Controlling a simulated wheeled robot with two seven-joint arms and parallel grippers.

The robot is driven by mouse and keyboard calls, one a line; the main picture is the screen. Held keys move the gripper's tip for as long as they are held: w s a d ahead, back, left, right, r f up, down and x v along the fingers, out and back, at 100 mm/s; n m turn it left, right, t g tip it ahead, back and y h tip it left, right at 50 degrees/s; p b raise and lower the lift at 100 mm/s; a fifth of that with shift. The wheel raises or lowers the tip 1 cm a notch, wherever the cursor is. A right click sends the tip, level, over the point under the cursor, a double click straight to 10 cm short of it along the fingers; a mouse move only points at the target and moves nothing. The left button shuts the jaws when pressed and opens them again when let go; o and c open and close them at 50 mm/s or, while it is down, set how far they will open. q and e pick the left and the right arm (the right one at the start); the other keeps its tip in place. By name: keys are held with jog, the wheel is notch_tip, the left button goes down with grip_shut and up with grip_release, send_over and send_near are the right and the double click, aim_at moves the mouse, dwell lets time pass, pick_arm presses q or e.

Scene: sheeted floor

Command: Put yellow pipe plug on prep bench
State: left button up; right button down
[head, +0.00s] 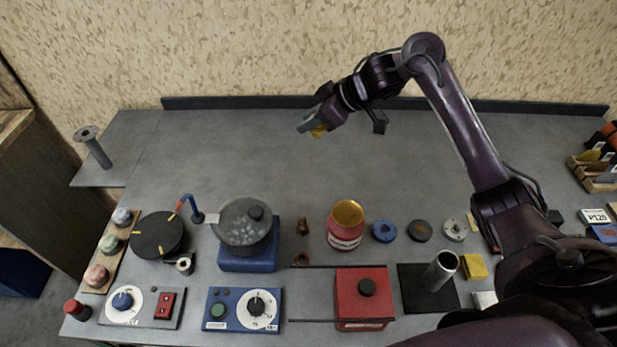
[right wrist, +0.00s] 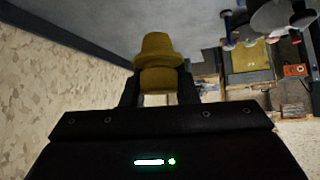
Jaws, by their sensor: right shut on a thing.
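The yellow pipe plug (right wrist: 158,55) is between the fingers of my right gripper (right wrist: 158,88), which is shut on it. In the head view the yellow plug (head: 318,131) shows as a small patch at the tip of my right gripper (head: 312,122). The gripper is over the back middle part of the grey bench (head: 240,150), apart from the other things there. I cannot tell how high the plug is above the bench top. My left gripper is not in view.
A pot (head: 245,222) on a blue base, a red can (head: 346,225), several round discs, a red box (head: 363,298) and a metal tube (head: 440,270) stand along the front. Dial panels (head: 243,309) lie at the front left. The bench's back half is clear up to a raised rear edge.

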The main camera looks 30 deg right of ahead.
notch_tip(320, 180, down, 16)
jog(key=shift+s+r+p, duration=0.1)
jog(key=shift+r+p, duration=0.15)
jog(key=shift+p, duration=0.2)
notch_tip(320, 180, down, 3)
jog(key=shift+f, duration=0.2)
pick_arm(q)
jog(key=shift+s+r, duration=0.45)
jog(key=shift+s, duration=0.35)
pick_arm(e)
jog(key=shift+f, duration=0.4)
jog(key=shift+f, duration=0.1)
jog(key=c, duration=1.1)
grip_release()
